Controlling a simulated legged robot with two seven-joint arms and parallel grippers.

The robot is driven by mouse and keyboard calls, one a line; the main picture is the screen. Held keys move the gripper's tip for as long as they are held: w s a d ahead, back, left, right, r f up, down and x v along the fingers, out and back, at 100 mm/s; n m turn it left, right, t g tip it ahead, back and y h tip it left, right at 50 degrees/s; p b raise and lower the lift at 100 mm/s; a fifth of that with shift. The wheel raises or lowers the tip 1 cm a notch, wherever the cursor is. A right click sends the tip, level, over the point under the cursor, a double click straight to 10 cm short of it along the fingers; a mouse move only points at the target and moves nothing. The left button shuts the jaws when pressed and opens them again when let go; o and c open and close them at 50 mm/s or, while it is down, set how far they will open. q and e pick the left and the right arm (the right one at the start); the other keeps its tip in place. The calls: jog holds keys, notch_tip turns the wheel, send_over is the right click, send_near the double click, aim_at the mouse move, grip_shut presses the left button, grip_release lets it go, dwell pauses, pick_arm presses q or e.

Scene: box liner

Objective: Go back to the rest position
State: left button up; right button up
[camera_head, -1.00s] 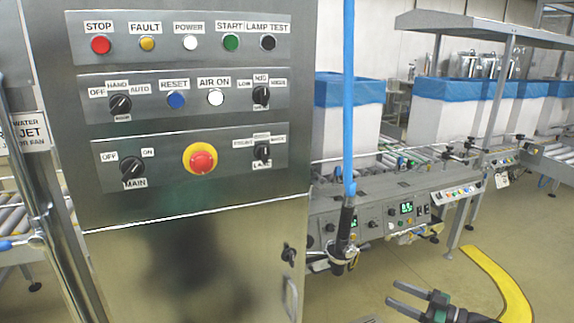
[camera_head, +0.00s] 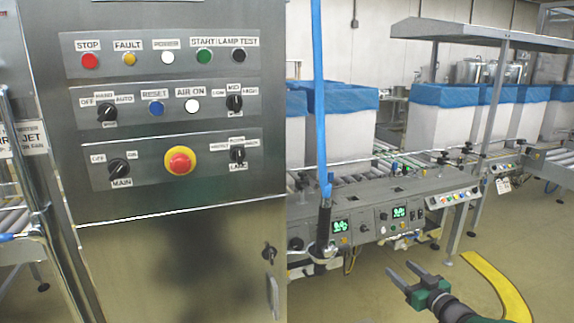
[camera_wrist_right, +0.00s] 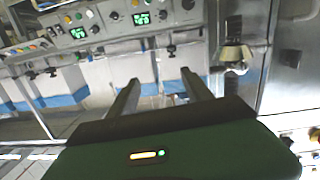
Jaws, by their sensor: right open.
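My right gripper (camera_head: 407,275) is at the lower right of the head view, in front of the conveyor's control panel and above the floor. Its two fingers are apart with nothing between them. In the right wrist view the same open fingers (camera_wrist_right: 160,92) point toward the machines, and the space between them is empty. My left gripper is not in the head view.
A steel control cabinet (camera_head: 150,255) with buttons, knobs and a red emergency stop (camera_head: 180,160) fills the left. A blue hose (camera_head: 321,110) hangs beside it. White boxes with blue liners (camera_head: 432,120) stand on the conveyor. A yellow floor line (camera_head: 497,283) curves at lower right.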

jog(key=s+a+f+m+g+h, duration=0.15)
jog(key=s+a+f+g, duration=0.3)
jog(key=s, duration=0.85)
jog(key=s+a+f+m+g+h, duration=0.15)
jog(key=s+a+f+g, duration=0.3)
jog(key=s, duration=0.95)
jog(key=s+a+f+m+g+h, duration=0.1)
jog(key=s+a+f+g+h, duration=0.25)
jog(key=s, duration=0.95)
notch_tip(320, 180, up, 29)
jog(key=a+y+p, duration=0.1)
jog(key=p, duration=2.8)
jog(key=shift+s+a+g, duration=0.25)
jog(key=shift+a+g, duration=0.15)
jog(key=shift+g, duration=0.05)
jog(key=shift+r, duration=0.1)
